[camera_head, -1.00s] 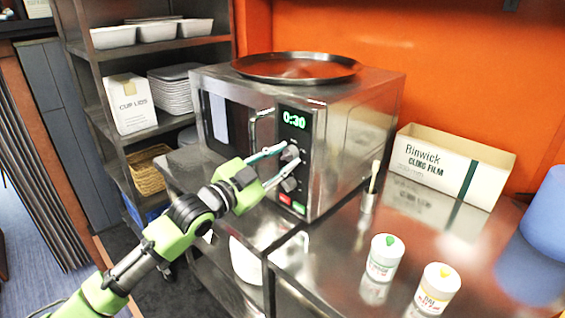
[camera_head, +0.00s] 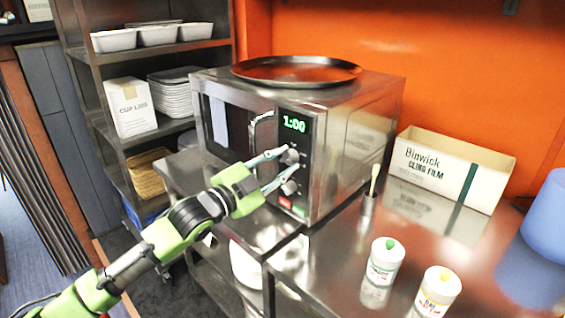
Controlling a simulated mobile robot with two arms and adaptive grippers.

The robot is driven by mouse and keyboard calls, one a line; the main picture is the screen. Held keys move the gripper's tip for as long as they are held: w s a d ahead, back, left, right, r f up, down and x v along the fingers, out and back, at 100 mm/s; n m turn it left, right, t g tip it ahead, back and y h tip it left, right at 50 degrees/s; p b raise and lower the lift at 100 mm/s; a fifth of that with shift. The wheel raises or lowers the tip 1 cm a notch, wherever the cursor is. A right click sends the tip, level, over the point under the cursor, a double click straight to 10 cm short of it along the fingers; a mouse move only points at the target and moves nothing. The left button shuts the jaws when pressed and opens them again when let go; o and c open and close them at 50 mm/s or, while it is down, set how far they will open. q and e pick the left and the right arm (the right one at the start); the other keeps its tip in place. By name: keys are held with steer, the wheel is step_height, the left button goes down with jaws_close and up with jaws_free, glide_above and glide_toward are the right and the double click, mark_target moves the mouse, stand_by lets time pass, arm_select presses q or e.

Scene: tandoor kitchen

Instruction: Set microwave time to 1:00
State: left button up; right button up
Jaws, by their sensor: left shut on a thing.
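The steel microwave (camera_head: 345,140) stands on a metal counter, and its green display (camera_head: 294,124) reads 1:00. Below the display are an upper knob (camera_head: 291,157) and a lower knob (camera_head: 289,187), with a red and a green button under them. My left gripper (camera_head: 288,160) reaches in from the left with its two thin fingers at the upper knob. It is shut on that knob, and the fingers partly hide it. The lower finger passes just above the lower knob. My right gripper is not in view.
A dark round tray (camera_head: 296,69) lies on the microwave. The door handle (camera_head: 254,128) stands out beside the upper finger. At right are a cling film box (camera_head: 440,160), a small metal cup (camera_head: 367,208) and two white shakers (camera_head: 383,262). Shelves stand behind at left.

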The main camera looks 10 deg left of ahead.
arm_select(q)
steer(key=o, duration=1.1)
steer(key=v, duration=1.2)
steer(key=shift+f, duration=0.1)
